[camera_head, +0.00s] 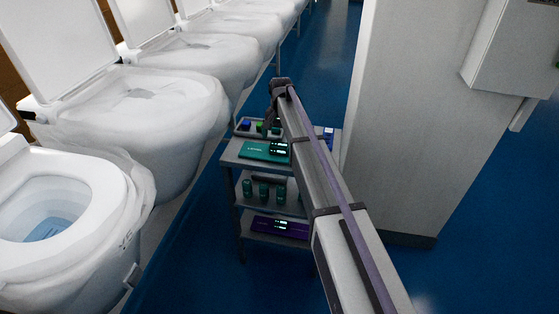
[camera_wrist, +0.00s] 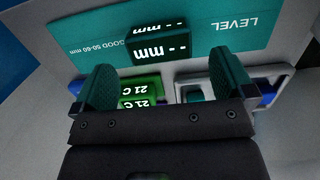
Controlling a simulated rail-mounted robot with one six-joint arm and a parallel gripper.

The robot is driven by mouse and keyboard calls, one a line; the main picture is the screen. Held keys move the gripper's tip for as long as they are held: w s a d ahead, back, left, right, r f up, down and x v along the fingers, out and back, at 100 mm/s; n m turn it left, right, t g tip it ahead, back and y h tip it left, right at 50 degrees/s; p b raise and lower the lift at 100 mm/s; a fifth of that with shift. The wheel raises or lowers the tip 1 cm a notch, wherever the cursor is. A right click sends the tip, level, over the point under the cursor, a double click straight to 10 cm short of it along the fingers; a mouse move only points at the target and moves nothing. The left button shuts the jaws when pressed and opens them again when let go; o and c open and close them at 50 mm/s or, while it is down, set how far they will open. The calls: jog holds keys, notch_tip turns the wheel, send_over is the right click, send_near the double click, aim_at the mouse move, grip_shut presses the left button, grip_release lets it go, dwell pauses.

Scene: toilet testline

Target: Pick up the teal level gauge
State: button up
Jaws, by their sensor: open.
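The teal level gauge (camera_wrist: 155,42) is a small block with a lit "- - mm" display in the wrist view. It sits on a flat teal panel (camera_wrist: 225,38) marked "LEVEL" and "GOOD 50-60 mm". In the head view, the gauge display (camera_head: 279,148) and the panel (camera_head: 256,150) show on the top shelf of a grey cart. My gripper (camera_wrist: 163,80) is open, with nothing held between its two teal-padded fingers. In the wrist view the gauge lies just beyond the fingertips. My arm partly hides the cart top in the head view.
A green block reading "21 C" (camera_wrist: 140,92) and a pale tray (camera_wrist: 277,71) lie under the fingers. The cart's middle shelf holds several teal bottles (camera_head: 264,190); a purple panel (camera_head: 268,228) lies below. Wrapped toilets (camera_head: 130,110) line the left; a grey pillar (camera_head: 405,110) stands right.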

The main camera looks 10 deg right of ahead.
aim_at(279, 144)
jog(key=f+b, duration=0.5)
jog(key=shift+s+a+f, duration=0.1)
jog(key=shift+s, duration=0.15)
jog(key=shift+r, duration=0.2)
jog(key=c, duration=1.1)
